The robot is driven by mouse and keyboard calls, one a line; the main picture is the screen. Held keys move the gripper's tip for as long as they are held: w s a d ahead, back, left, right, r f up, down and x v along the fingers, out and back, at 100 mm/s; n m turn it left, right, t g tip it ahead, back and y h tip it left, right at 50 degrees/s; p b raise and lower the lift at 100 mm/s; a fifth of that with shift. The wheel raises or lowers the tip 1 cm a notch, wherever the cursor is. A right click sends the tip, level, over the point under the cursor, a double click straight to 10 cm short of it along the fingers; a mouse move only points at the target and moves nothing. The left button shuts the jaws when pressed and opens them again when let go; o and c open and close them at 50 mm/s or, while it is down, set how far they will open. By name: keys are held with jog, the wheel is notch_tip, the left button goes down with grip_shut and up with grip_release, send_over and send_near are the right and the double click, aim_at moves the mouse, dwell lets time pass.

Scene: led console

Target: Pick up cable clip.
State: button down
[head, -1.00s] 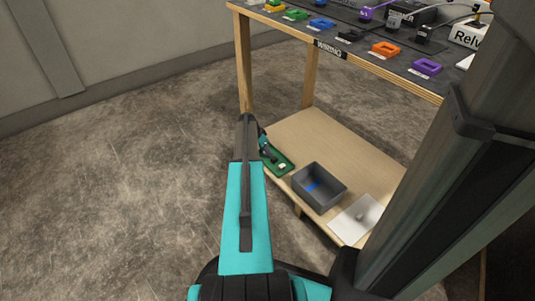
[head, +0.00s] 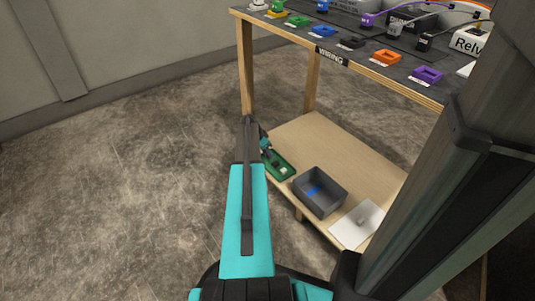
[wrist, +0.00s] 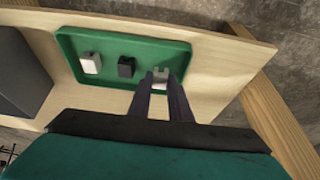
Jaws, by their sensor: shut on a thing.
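A green tray (wrist: 127,37) lies on the lower wooden shelf and holds small clips. In the wrist view a white clip (wrist: 91,63) stands at its left and a black clip (wrist: 126,67) in the middle. A light grey clip (wrist: 161,74) is at the right, between the tips of my gripper (wrist: 162,80). My gripper is shut on this light grey clip, which is still over the tray; I cannot tell whether it touches the tray floor. In the head view the tray (head: 282,169) shows beside my arm, which hides my fingertips.
A dark grey bin (head: 320,191) with something blue inside stands next to the tray on the lower shelf (head: 313,134). A white plate (head: 356,224) lies at the near shelf edge. The upper tabletop (head: 392,80) carries coloured frames and cables. A wooden leg (wrist: 268,123) is close on the right.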

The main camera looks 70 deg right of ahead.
notch_tip(320, 180, up, 2)
jog(key=shift+r+p, duration=0.25)
jog(key=shift+p, duration=0.35)
jog(key=s+a+r+p, duration=0.1)
jog(key=s+a+p, duration=0.2)
jog(key=a, duration=1.2)
jog(key=shift+s+a+p, duration=0.15)
jog(key=shift+a+p, duration=0.2)
jog(key=shift+p, duration=0.25)
jog(key=shift+r, duration=0.1)
